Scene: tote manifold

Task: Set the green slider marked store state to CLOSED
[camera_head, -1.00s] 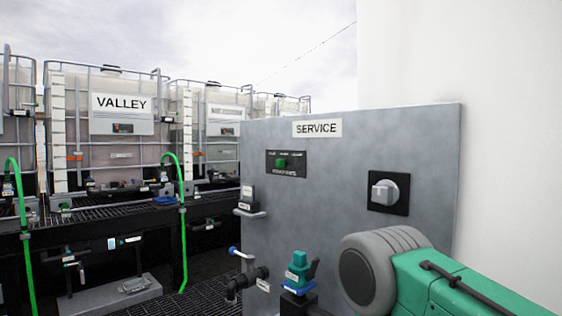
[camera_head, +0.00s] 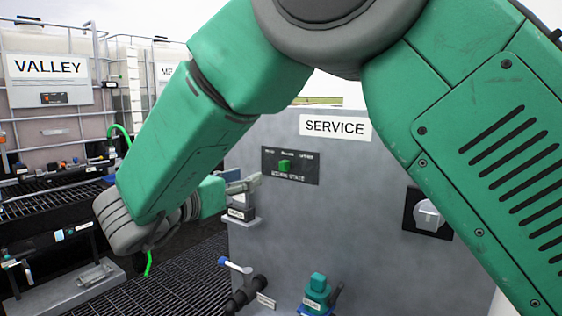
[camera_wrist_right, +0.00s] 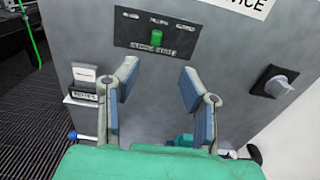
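The green slider (camera_head: 285,167) sits near the middle of a black label plate (camera_head: 306,178) on the grey SERVICE panel. It lies about under the middle of three small labels; these are too blurred to read surely, as is the lettering below. The right wrist view shows the slider (camera_wrist_right: 156,37) beyond my fingertips. My right gripper (camera_head: 245,184) is left of and slightly below the plate in the head view. In the right wrist view my right gripper (camera_wrist_right: 159,72) is open and empty, its two fingers apart, with the slider between and above them. My left gripper is not in view.
A grey knob (camera_head: 428,214) is on the panel's right. A small labelled box (camera_head: 240,210) on a ledge is at its left edge, close to my right gripper. A blue-handled valve (camera_head: 236,265) and a teal valve (camera_head: 318,285) are below. Tanks stand at left.

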